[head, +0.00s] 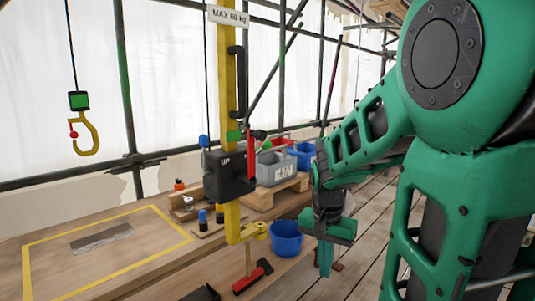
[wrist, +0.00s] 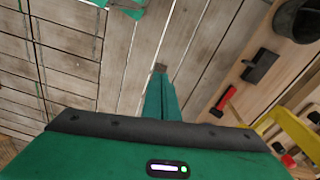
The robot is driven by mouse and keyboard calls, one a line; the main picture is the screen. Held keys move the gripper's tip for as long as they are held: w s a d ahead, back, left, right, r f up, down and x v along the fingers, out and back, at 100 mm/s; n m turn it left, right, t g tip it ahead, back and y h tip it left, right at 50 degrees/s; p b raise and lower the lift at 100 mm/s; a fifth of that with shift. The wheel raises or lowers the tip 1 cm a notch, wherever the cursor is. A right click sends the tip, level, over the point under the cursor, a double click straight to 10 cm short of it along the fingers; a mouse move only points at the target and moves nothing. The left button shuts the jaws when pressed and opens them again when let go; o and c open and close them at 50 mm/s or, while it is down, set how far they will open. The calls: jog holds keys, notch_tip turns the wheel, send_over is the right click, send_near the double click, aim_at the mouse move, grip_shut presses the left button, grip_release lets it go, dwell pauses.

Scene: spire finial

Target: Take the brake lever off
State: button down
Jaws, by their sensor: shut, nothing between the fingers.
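A black winch box (head: 228,176) marked UP is fixed to the upright yellow post (head: 229,90). A slim red upright lever (head: 251,150) stands at the right side of the box; it looks like the brake lever. Small green and blue parts sit around the top of the box. My gripper (head: 325,262) hangs to the right of the post and lower than the box, clear of the lever. In the wrist view my gripper (wrist: 160,72) is shut and empty, its fingers pointing over floor planks. The lever cannot be made out surely in the wrist view.
A yellow hook (head: 86,138) hangs at left above the table (head: 130,235). A grey bin (head: 275,168) and red and blue bins stand behind the post. A blue bucket (head: 286,240) and a red-headed brush (head: 252,278) are near my gripper. Scaffold tubes stand behind.

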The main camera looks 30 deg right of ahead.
jog(key=w+d+r+m+t+y, duration=0.1)
jog(key=w+d+m+t+y, duration=0.1)
jog(key=w+m, duration=0.5)
jog(key=w+d+r+m+t+y, duration=0.1)
jog(key=w+m+t+y, duration=0.15)
jog(key=w, duration=0.85)
jog(key=w+d+r+m+t, duration=0.2)
jog(key=d+r+m+t, duration=0.2)
jog(key=r, duration=0.6)
jog(key=w+d+r+m+t, duration=0.1)
jog(key=d+r+m+t, duration=0.2)
jog(key=r, duration=0.8)
jog(key=shift+w+d+m+t, duration=0.35)
jog(key=shift+d+m, duration=0.1)
jog(key=shift+m, duration=0.2)
jog(key=shift+y, duration=0.25)
send_near(260, 151)
jog(key=shift+w+d+f, duration=0.1)
jog(key=shift+w+f, duration=0.35)
jog(key=shift+f, duration=0.25)
jog(key=shift+w+d+f, duration=0.1)
jog(key=shift+w+f, duration=0.4)
jog(key=shift+f, duration=0.25)
